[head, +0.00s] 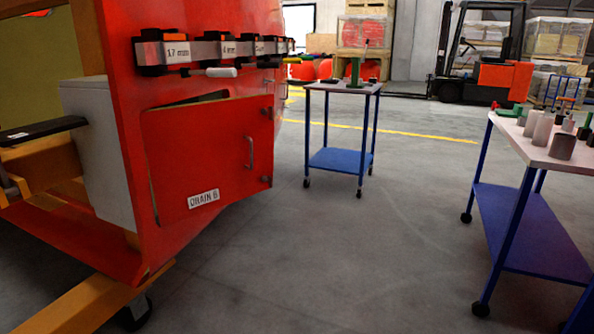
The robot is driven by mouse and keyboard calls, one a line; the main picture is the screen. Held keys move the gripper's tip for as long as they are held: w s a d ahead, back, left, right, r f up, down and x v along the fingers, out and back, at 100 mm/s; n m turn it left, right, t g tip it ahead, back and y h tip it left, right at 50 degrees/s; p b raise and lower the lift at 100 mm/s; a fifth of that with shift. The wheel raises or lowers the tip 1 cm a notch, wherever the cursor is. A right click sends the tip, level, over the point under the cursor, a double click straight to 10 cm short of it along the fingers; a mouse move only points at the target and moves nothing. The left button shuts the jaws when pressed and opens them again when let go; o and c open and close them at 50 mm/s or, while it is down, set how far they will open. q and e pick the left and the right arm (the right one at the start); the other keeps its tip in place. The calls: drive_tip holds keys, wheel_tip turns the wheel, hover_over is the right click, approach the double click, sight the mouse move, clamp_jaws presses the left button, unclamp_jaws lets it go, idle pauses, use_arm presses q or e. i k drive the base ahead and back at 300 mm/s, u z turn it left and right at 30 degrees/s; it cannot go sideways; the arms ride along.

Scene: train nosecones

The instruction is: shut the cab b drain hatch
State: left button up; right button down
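The drain hatch (205,150) is a red panel low on the side of the red nosecone (125,110), with a white label (203,199) reading "DRAIN B". A grey bar handle (250,153) stands upright near its right edge. Small fittings show along the right edge. A dark gap shows above the panel's top edge and a thin strip along its left edge, so the panel does not look flush. How far it stands out is hard to tell. Neither of my grippers is in view.
A tool rail (215,48) with labelled tools runs above the hatch. A yellow stand beam (100,305) reaches out below the nosecone. A small blue cart (341,160) and a larger cart (532,225) stand right. The grey floor between is clear. A forklift (480,75) is behind.

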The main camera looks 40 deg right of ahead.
sight(202, 157)
drive_tip(key=u, duration=0.4)
drive_tip(key=k, duration=0.3)
drive_tip(key=z, duration=1.85)
drive_tip(key=i, duration=0.85)
drive_tip(key=u, duration=0.5)
drive_tip(key=i, duration=0.95)
drive_tip(key=u, duration=1.05)
